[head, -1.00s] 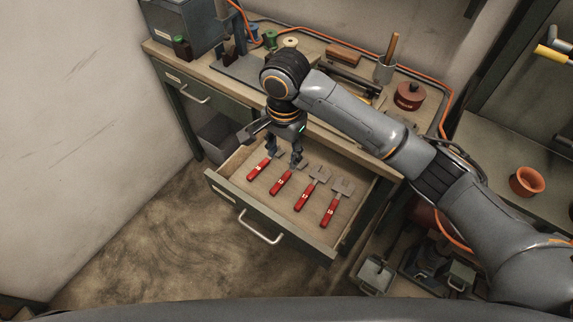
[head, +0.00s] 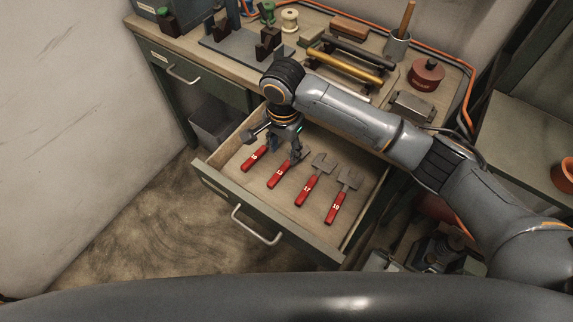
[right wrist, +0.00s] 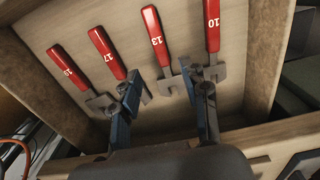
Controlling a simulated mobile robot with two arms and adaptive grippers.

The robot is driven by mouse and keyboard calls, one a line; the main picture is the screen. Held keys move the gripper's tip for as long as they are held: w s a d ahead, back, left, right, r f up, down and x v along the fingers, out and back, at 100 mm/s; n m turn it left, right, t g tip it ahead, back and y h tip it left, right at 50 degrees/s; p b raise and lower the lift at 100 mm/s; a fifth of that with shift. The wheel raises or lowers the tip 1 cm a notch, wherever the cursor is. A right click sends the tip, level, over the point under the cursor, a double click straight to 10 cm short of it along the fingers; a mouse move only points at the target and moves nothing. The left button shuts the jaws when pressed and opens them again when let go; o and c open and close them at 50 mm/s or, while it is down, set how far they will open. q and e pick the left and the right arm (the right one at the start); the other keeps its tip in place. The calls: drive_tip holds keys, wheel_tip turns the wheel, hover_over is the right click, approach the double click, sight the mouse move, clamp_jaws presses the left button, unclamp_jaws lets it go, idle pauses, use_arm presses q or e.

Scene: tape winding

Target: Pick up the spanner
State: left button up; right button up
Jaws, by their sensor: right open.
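Several flat spanners with red, numbered handles lie side by side in the open drawer (head: 225,172). From left to right in the head view they are spanner 10 (head: 255,158), spanner 13 (head: 279,174), spanner 17 (head: 308,189) and spanner 19 (head: 336,207). My right gripper (head: 285,154) points down over the spanners' far ends, near 10 and 13. In the right wrist view, my open right gripper (right wrist: 168,82) has its fingers on either side of the grey head of spanner 13 (right wrist: 153,38). Its height above the drawer floor is unclear. My left gripper is out of view.
The workbench (head: 165,45) behind the drawer carries spools, a brown lidded pot (head: 425,75) and a grey cup (head: 397,47) with a wooden-handled tool. The drawer's front wall has a metal handle (head: 258,229). The floor at left is clear.

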sight(282, 169)
wheel_tip(282, 169, down, 2)
drive_tip(key=shift+w+f, duration=0.1)
drive_tip(key=shift+s+a+f, duration=0.15)
drive_tip(key=shift+s+f, duration=0.05)
drive_tip(key=shift+f, duration=1.15)
drive_tip(key=shift+s+a+f, duration=0.1)
drive_tip(key=shift+s+f, duration=0.05)
drive_tip(key=shift+f, duration=1.15)
drive_tip(key=shift+c, duration=0.5)
clamp_jaws()
